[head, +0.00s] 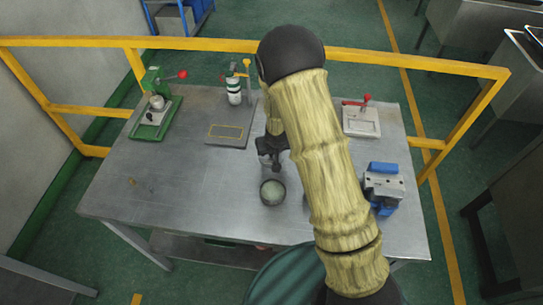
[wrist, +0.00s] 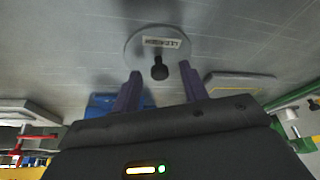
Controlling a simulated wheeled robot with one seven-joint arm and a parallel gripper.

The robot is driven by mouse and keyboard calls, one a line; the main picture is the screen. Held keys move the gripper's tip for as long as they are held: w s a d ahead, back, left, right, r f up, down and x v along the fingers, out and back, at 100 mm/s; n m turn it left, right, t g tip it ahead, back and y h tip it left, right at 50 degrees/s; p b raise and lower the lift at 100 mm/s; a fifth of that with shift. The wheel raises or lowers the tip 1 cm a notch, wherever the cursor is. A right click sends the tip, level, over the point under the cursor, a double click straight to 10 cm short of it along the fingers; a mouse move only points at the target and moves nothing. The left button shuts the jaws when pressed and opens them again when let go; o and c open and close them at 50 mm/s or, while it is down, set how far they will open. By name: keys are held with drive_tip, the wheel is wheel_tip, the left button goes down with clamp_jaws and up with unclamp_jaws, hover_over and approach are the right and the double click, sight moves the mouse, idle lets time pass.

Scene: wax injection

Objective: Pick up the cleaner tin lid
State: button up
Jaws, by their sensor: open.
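The lid (wrist: 143,45) is a flat, round grey disc with a pale printed label and a black knob (wrist: 160,70). It lies on the metal table in the wrist view. My gripper (wrist: 160,78) is open, with its two dark fingers on either side of the knob and apart from it. Whether the fingertips are level with the knob is unclear.
A blue and grey vise-like block (head: 383,187) stands at the right. A green press (head: 155,113) is at the back left, a flat plate (head: 225,134) behind my gripper, and a red-handled device (head: 361,119) at the back right. The table's left front is clear. A yellow rail (head: 190,43) runs behind.

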clamp_jaws()
drive_tip(key=shift+r, duration=0.1)
idle(0.3)
wheel_tip(320, 180, up, 10)
idle(0.5)
idle(0.6)
